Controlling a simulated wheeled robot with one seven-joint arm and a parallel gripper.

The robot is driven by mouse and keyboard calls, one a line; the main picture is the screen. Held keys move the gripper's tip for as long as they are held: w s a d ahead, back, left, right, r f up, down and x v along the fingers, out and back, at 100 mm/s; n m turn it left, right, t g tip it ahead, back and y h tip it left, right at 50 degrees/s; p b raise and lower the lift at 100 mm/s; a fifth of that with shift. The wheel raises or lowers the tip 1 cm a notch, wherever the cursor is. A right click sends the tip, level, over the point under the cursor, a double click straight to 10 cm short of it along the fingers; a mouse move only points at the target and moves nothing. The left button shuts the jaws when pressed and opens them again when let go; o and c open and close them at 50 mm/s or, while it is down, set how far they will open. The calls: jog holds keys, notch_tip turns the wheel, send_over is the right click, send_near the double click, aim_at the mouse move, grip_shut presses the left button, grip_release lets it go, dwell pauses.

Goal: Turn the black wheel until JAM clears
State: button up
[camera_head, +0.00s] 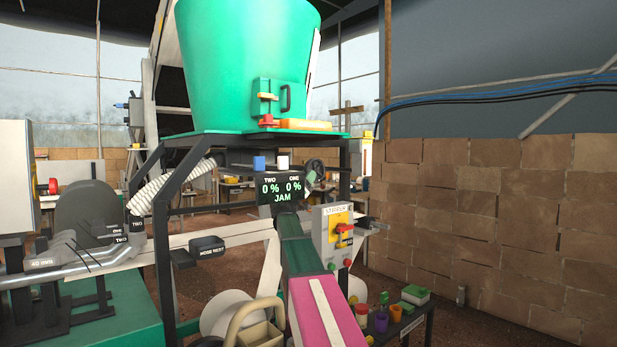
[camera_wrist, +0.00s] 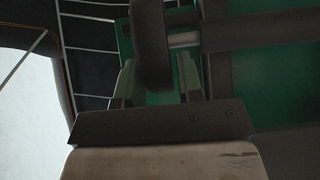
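In the wrist view the black wheel (camera_wrist: 150,40) comes down from the top, and its rim lies between the two fingers of my gripper (camera_wrist: 157,75). The fingers stand apart with a narrow gap showing beside the rim. I cannot tell whether either finger touches it. A metal shaft (camera_wrist: 184,39) is to the right of the rim. In the head view the black wheel (camera_head: 316,167) is small and partly hidden behind the dark display (camera_head: 280,188). The display reads TWO 0 %, ONE 0 % and JAM.
A big green hopper (camera_head: 240,60) stands above on a dark frame (camera_head: 161,240). Right of the display is a grey control box (camera_head: 334,235) with a yellow panel and red handle. A small table (camera_head: 428,322) with coloured cups is lower right. A block wall (camera_head: 480,220) closes the right side.

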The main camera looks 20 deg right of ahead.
jog(key=shift+d+r, duration=0.2)
jog(key=shift+r, duration=0.05)
